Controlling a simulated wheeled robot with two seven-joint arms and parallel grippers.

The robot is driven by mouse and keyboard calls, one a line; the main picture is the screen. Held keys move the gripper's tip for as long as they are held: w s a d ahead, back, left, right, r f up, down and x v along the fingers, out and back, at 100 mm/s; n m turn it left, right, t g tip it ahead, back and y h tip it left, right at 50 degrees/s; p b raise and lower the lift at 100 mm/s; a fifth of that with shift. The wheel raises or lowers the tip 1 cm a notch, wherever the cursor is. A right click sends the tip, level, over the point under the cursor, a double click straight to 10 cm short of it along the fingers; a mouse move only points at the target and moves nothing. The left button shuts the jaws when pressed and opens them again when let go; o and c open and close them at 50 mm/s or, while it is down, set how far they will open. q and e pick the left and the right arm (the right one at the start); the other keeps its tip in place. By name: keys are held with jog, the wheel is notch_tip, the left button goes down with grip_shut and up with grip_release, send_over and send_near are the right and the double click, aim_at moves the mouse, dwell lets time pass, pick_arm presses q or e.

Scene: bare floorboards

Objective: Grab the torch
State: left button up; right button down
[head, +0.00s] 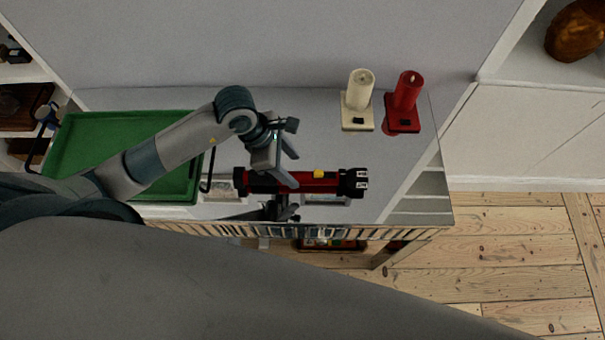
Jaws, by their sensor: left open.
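The torch (325,183) is a red cylinder with black ends and a yellow button, lying lengthwise left to right near the front edge of the grey tabletop. My left gripper (285,194) reaches over it from the left. Its two fingers are apart, one on the far side and one on the near side of the torch, around its left half. The gripper is open, and I cannot tell whether the fingers touch the torch. My right gripper is not in view.
A green tray (72,150) with dark handles lies left of the torch, under my left arm.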

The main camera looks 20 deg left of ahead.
aim_at(298, 175)
pick_arm(q)
jog(key=shift+f, duration=0.1)
dwell(0.3)
jog(key=shift+d+f+p, duration=0.3)
jog(key=shift+f+p, duration=0.2)
jog(key=shift+p, duration=0.2)
jog(key=p+x, duration=0.1)
jog(key=x, duration=0.2)
jog(key=shift+d+f+p, duration=0.1)
jog(key=shift+f+p, duration=0.25)
jog(key=shift+f, duration=0.15)
jog(key=shift+w, duration=0.1)
jog(key=c, duration=1.3)
